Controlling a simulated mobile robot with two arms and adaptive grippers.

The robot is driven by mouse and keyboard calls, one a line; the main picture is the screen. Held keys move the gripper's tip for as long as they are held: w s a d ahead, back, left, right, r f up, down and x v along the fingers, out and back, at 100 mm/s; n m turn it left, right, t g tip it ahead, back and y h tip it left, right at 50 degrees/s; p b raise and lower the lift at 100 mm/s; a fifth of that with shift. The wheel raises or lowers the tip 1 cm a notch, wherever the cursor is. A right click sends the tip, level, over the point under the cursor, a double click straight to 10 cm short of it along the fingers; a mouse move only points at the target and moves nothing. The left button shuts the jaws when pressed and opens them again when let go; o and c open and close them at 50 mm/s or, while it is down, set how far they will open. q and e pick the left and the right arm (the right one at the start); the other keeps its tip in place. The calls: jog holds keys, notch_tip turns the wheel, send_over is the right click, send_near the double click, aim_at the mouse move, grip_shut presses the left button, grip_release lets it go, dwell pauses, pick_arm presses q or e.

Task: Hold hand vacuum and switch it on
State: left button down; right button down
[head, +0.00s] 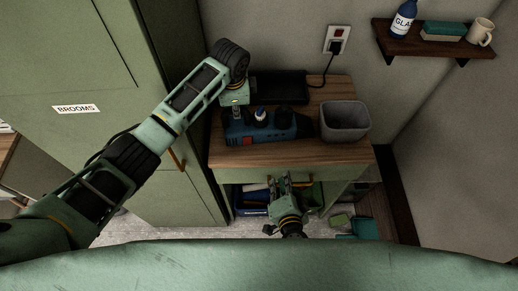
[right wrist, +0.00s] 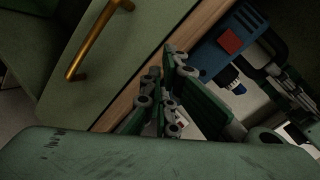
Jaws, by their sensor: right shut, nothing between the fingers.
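The hand vacuum (head: 285,128) is dark blue and lies on the wooden top of the cabinet (head: 228,159). A red switch (head: 248,141) shows on its near side; it also shows in the right wrist view (right wrist: 229,42). My left gripper (head: 238,108) is over the vacuum's left end. Its fingers are mostly hidden, so I cannot tell whether they grip it. My right gripper (head: 280,180) is shut and empty in front of the cabinet's front edge, below the vacuum. In the right wrist view the fingers (right wrist: 163,72) are left of the vacuum and appear apart from it.
A grey bin (head: 345,120) stands right of the vacuum. A black charging base (head: 279,87) lies behind, its cord running to a wall socket (head: 337,40). A shelf (head: 435,43) holds a bottle and mug. A tall green locker (head: 130,130) stands at left. Open shelving is below the top.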

pick_arm(q)
jog(key=shift+s+f, duration=0.1)
jog(key=shift+f, duration=0.05)
pick_arm(e)
jog(key=s+a+r+m+g, duration=0.1)
jog(key=a+r+m, duration=0.4)
jog(key=r, duration=0.3)
jog(key=shift+a+r+m+g, duration=0.2)
jog(key=shift+a+m+g, duration=0.1)
jog(key=shift+m, duration=0.4)
send_near(258, 143)
jog(key=x, duration=0.5)
jog(key=shift+f, duration=0.3)
jog(key=shift+w, duration=0.15)
jog(key=shift+w+f, duration=0.3)
jog(key=shift+w, duration=0.05)
jog(key=shift+r, duration=0.2)
jog(key=shift+r, duration=0.6)
